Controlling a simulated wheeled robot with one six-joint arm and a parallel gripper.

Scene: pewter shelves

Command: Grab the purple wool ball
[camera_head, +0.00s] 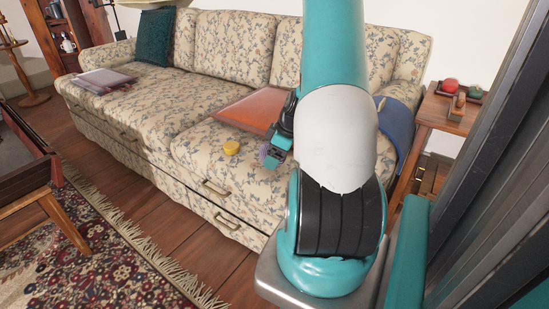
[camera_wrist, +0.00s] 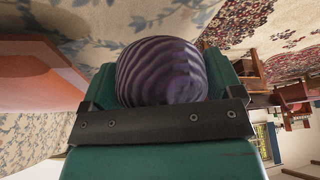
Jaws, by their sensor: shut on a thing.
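The purple wool ball (camera_wrist: 162,70) is striped and sits between the two fingers of my gripper (camera_wrist: 163,85) in the wrist view. My gripper is shut on it. In the head view my gripper (camera_head: 272,151) is over the right seat of the flowered sofa, and only a small purple part of the ball (camera_head: 265,154) shows beside it. My arm hides part of the sofa there. From these views I cannot tell whether the ball touches the cushion.
A wooden side table (camera_head: 436,108) stands at right. A patterned rug (camera_head: 90,250) lies at lower left.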

